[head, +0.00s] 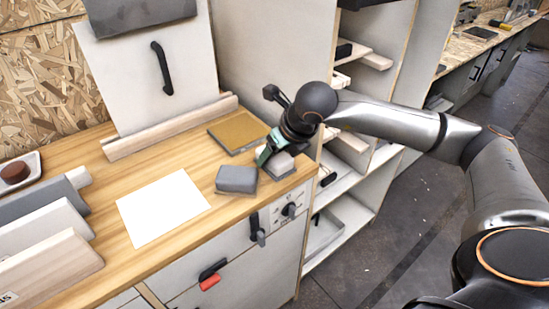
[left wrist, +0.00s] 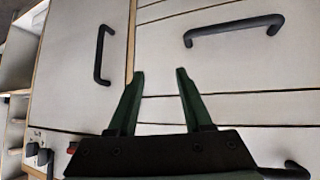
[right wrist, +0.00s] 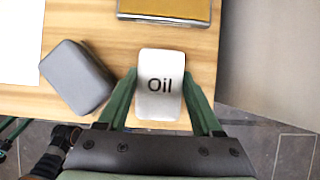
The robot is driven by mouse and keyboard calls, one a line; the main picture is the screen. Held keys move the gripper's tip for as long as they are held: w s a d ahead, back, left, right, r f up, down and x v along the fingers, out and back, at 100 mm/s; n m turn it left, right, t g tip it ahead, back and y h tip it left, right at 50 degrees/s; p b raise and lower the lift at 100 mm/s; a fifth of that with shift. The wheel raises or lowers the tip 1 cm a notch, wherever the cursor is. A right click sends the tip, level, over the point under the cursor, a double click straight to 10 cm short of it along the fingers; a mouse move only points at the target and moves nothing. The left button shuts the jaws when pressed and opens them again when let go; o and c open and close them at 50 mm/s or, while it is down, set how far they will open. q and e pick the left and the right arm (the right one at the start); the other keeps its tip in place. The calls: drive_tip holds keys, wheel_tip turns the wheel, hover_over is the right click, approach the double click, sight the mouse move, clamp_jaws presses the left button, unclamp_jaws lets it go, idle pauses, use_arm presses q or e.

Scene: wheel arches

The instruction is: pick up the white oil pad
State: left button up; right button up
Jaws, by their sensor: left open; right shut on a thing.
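The white oil pad (right wrist: 160,88), marked "Oil", sits between the fingers of my right gripper (right wrist: 164,100) in the right wrist view. The fingers are shut on its sides. In the head view my right gripper (head: 268,155) is at the pad (head: 278,165), near the right front corner of the wooden worktop; the fingers partly hide the pad. I cannot tell whether the pad touches the worktop. My left gripper (left wrist: 160,95) is open and empty, in front of white cabinet fronts with black handles.
A grey pad (head: 237,179) lies just left of the oil pad. A brown sanding sheet or block (head: 239,132) lies behind it. A white sheet (head: 163,207) lies on the worktop (head: 120,262). Boards stand at the left. Open shelving (head: 345,185) stands right of the worktop.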

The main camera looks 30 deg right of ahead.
drive_tip(key=shift+r, duration=0.2)
wheel_tip(320, 180, up, 2)
drive_tip(key=shift+r, duration=0.1)
drive_tip(key=s+r, duration=0.1)
drive_tip(key=s+a+r, duration=0.1)
drive_tip(key=r, duration=0.1)
drive_tip(key=s+r, duration=0.1)
drive_tip(key=r, duration=0.1)
drive_tip(key=shift+s+a+r, duration=0.1)
drive_tip(key=shift+s+a, duration=0.15)
drive_tip(key=shift+a, duration=0.1)
drive_tip(key=s+a+r, duration=0.4)
drive_tip(key=s+r, duration=0.1)
drive_tip(key=s, duration=0.4)
drive_tip(key=shift+s, duration=0.15)
drive_tip(key=o, duration=0.9)
drive_tip(key=c, duration=0.7)
